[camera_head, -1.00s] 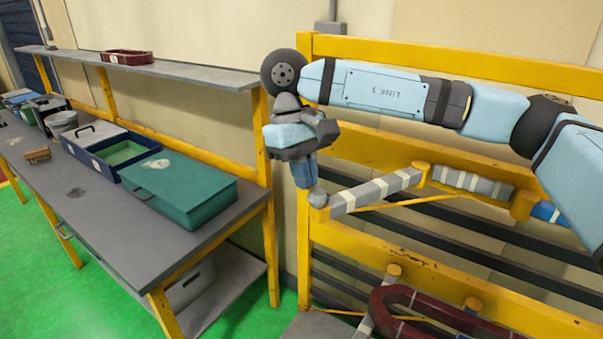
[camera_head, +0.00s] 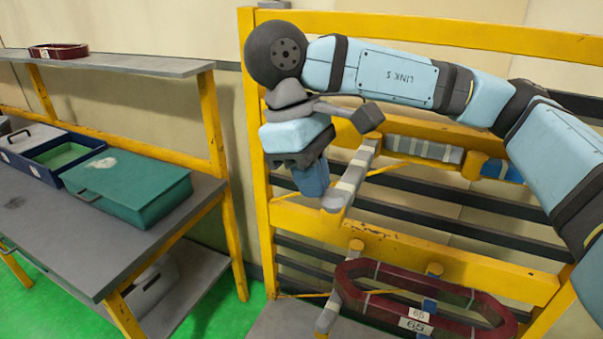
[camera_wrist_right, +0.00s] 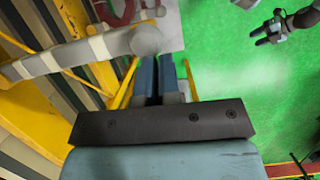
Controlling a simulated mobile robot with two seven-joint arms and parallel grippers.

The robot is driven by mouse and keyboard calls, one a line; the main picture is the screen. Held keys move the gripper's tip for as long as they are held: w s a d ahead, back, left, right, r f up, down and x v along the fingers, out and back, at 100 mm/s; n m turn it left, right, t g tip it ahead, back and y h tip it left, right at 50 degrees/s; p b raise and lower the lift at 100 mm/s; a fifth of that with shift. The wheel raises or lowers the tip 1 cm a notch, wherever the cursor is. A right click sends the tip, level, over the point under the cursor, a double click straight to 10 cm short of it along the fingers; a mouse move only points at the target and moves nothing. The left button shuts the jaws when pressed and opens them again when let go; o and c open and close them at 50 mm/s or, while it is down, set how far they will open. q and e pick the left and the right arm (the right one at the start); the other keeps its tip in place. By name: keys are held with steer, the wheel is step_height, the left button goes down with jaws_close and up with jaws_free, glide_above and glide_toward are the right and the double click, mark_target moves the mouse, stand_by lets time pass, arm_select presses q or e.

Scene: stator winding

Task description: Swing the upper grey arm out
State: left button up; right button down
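The upper grey arm (camera_head: 350,178), with white bands, is hinged on the rack's upper yellow rail and points outward toward the viewer. In the right wrist view the grey arm (camera_wrist_right: 75,58) comes in from the left and ends in a round knob (camera_wrist_right: 146,39). My right gripper (camera_head: 311,180) hangs beside the arm's outer end. Its blue fingers (camera_wrist_right: 158,78) look close together, with nothing seen between them. The knob lies by the fingers; contact is unclear. A dark gripper, seemingly my left one (camera_wrist_right: 262,33), shows small at upper right; its opening is unclear.
A second banded grey arm (camera_head: 423,149) lies along the upper rail. Below, a dark red coil (camera_head: 395,275) sits at the lower pegs. A workbench (camera_head: 120,235) with a green case (camera_head: 130,182) stands at left. Green floor is clear between bench and rack.

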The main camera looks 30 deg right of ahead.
steer(key=shift+f, duration=0.1)
stand_by(0.3)
steer(key=p+v, duration=0.1)
steer(key=v, duration=1.3)
